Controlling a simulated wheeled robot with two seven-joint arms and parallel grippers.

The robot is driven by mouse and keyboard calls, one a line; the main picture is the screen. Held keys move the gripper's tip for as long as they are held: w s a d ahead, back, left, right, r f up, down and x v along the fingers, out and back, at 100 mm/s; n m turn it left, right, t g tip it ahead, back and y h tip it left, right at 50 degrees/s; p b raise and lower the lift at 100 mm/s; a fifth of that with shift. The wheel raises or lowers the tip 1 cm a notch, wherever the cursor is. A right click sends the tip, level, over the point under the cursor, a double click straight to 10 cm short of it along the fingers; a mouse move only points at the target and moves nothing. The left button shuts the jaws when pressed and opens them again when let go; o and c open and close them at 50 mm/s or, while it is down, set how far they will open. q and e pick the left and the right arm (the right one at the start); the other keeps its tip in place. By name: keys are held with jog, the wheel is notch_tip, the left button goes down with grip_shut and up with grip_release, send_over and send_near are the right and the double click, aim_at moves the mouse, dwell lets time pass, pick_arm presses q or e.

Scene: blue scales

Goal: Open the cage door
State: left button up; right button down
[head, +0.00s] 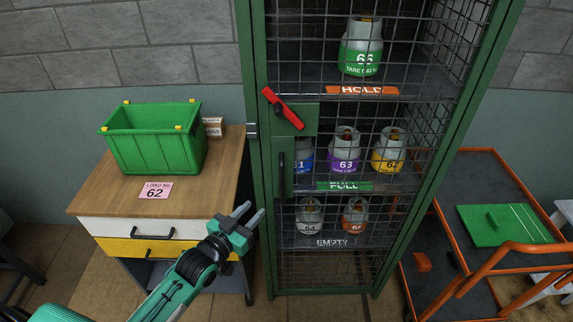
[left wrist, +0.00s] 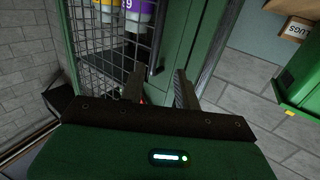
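The cage door (head: 306,117) is a green frame with wire mesh on a tall green cage, and it looks closed. A red lever (head: 283,108) sits tilted on its green lock plate. A black vertical handle (head: 282,168) is below the lever, at the door's left side. It also seems to show in the left wrist view (left wrist: 158,53), just beyond the fingertips. My left gripper (head: 254,214) is open and empty, below and left of the handle and apart from it. Its two spread fingers show in the left wrist view (left wrist: 158,84). My right gripper is not in view.
Numbered gas cylinders (head: 344,150) stand on the cage shelves behind the mesh. A wooden-topped cabinet (head: 100,200) with a green bin (head: 155,145) stands close left of the cage. An orange-framed cart (head: 470,180) stands at the right. Some floor before the cage is bare.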

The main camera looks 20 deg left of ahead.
pick_arm(q)
jog(key=r+p+x, duration=0.1)
jog(key=x, duration=0.3)
jog(key=p+x, duration=0.1)
jog(key=x, duration=0.4)
jog(key=r+p+x, duration=0.1)
jog(key=x, duration=0.3)
jog(key=shift+w+d+r+p, duration=0.35)
grip_shut()
